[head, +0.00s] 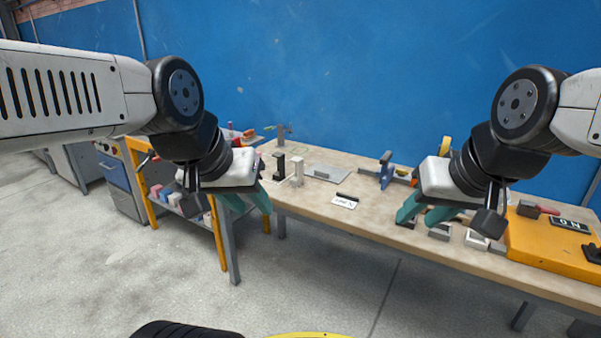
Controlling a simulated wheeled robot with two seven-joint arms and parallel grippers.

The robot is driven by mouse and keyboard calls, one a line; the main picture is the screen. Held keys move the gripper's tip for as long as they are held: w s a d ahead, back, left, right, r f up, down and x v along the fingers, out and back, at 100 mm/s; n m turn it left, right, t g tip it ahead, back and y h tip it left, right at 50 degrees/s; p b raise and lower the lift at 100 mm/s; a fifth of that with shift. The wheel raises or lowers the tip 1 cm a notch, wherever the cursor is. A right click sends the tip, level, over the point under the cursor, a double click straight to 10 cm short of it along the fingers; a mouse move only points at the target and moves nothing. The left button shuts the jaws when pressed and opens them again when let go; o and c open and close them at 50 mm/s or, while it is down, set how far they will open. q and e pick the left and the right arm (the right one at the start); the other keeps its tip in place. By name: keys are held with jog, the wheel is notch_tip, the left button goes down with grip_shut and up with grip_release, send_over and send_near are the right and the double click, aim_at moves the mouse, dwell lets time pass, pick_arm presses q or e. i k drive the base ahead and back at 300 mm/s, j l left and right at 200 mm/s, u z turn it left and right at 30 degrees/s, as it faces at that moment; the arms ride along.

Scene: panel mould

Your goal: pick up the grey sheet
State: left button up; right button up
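The grey sheet (342,174) lies flat on the workbench (310,205), toward the back and left of its middle. A small grey block sits on the sheet. My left gripper (253,209) is in front of the bench's left end, left of the sheet and apart from it. Its two teal fingers are spread with nothing seen between them. My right gripper (416,221) is over the front of the bench, right of the sheet. Its teal fingers are also spread, and it partly hides the small parts behind it.
A black upright piece (280,167) and a pale clamp-like piece (297,171) stand just left of the sheet. A white label (345,202) and a black bar (348,196) lie in front. A blue tool (386,172) stands to the right. An orange panel (535,243) covers the right end.

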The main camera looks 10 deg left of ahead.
aim_at(329, 174)
jog(key=i+j+z, duration=0.15)
jog(key=i+j, duration=0.2)
jog(key=i, duration=0.3)
jog(key=i+j+z, duration=0.15)
jog(key=i+j, duration=0.3)
jog(key=i, duration=0.2)
jog(key=i+j+z, duration=0.15)
jog(key=i+j, duration=0.35)
jog(key=i, duration=0.1)
